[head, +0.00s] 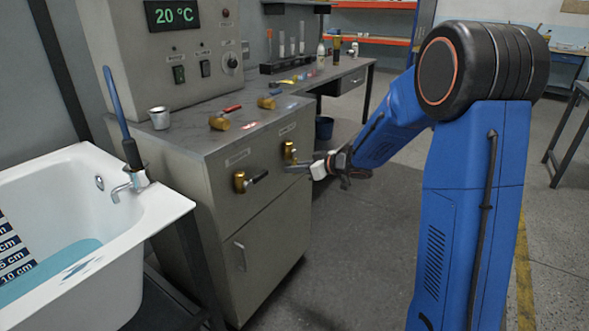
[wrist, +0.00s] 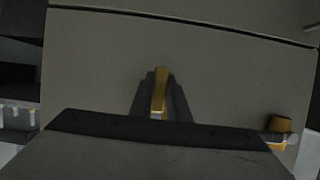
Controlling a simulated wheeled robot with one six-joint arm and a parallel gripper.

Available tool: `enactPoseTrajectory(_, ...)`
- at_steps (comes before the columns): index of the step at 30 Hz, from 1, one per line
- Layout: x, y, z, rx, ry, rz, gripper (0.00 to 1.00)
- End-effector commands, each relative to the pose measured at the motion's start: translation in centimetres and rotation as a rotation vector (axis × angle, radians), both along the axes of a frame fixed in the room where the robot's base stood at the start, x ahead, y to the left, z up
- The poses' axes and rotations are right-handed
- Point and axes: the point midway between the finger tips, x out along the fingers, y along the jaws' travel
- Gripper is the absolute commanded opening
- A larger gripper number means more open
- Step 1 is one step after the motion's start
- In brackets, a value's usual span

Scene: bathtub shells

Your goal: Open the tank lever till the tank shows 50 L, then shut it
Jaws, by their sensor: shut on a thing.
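Two brass valves sit on the front of the grey cabinet. The right valve (head: 290,151) has its lever mostly hidden at my gripper (head: 307,167), which is shut on it. In the wrist view a brass part (wrist: 160,90) stands between the dark fingers. The left valve (head: 240,182) has a black lever (head: 259,176) pointing right and slightly up; my gripper is apart from it. The labels above the valves are too small to read. The white tub (head: 165,207) at left holds shallow blue water (head: 60,268) beside a centimetre scale (head: 15,262). I see no litre reading.
A control box with a green 20 °C display (head: 173,14) stands on the cabinet top (head: 185,143). A metal cup (head: 159,118) and two loose brass valves (head: 222,119) lie there. Floor before the cabinet is clear.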

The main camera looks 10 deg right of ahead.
Motion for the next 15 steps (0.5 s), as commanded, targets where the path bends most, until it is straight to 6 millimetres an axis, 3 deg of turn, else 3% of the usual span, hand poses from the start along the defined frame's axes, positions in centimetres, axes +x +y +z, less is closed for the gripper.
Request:
enactPoseTrajectory(1, -0.09, 0.01, -0.13, 0.000, 0.003, 0.000, 0.00)
enactPoseTrajectory(2, -0.10, 0.02, -0.13, 0.000, 0.003, 0.000, 0.18)
enactPoseTrajectory(4, -0.08, 0.02, -0.11, 0.001, 0.002, 0.000, 0.34)
enactPoseTrajectory(15, -0.23, -0.20, 0.13, 0.000, 0.000, 0.000, 0.34)
